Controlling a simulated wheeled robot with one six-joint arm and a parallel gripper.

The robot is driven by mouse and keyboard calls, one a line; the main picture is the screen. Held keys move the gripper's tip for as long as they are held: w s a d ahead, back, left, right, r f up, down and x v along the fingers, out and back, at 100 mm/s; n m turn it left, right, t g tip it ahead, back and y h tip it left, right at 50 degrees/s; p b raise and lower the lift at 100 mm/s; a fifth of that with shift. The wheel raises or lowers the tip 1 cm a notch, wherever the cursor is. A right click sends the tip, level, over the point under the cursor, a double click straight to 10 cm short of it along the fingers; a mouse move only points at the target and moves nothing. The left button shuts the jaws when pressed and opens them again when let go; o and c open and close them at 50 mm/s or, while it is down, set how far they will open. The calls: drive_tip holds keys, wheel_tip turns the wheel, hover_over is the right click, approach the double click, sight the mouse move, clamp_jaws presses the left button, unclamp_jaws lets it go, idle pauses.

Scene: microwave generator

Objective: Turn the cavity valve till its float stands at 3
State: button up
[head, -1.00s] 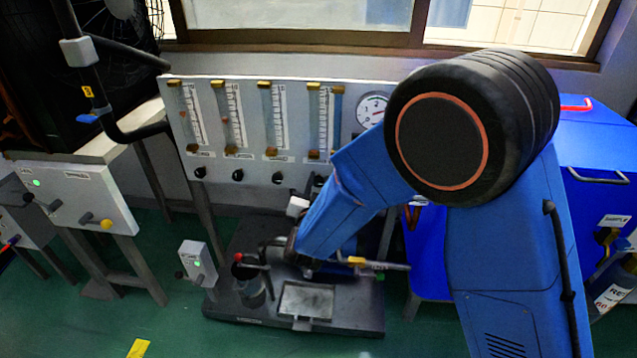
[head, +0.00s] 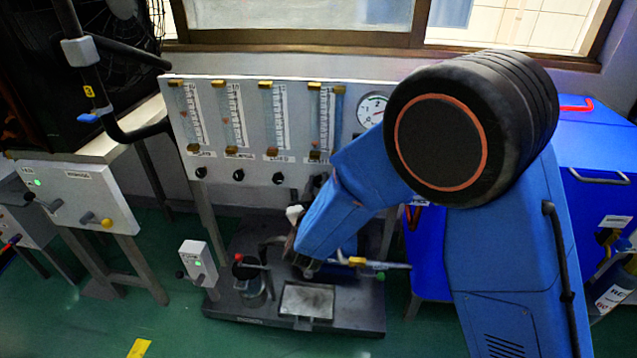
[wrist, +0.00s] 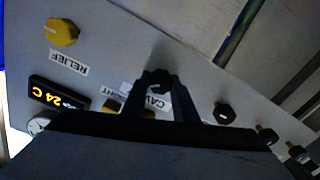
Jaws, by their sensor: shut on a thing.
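My gripper (wrist: 158,92) shows in the wrist view with its two dark fingers shut on the black cavity valve knob (wrist: 159,78). The label beside it (wrist: 157,101) reads "CAV", the rest hidden by a finger. In the head view my blue arm hides the gripper. The rightmost flow tube (head: 322,120) stands above that valve on the grey panel (head: 255,120). Its float and scale numbers are too small to read.
Other black knobs (head: 238,175) sit along the panel's lower edge; one neighbour (wrist: 225,113) is close to my gripper. A yellow relief knob (wrist: 62,32) and a lit temperature display (wrist: 58,93) are on the other side. A round gauge (head: 372,108) is partly behind my arm.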

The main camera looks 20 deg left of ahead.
drive_tip(key=shift+n, duration=0.4)
drive_tip(key=o, duration=1.1)
drive_tip(key=shift+s, duration=0.15)
drive_tip(key=v, duration=1.7)
drive_tip(key=shift+s, duration=0.1)
drive_tip(key=shift+f, duration=0.1)
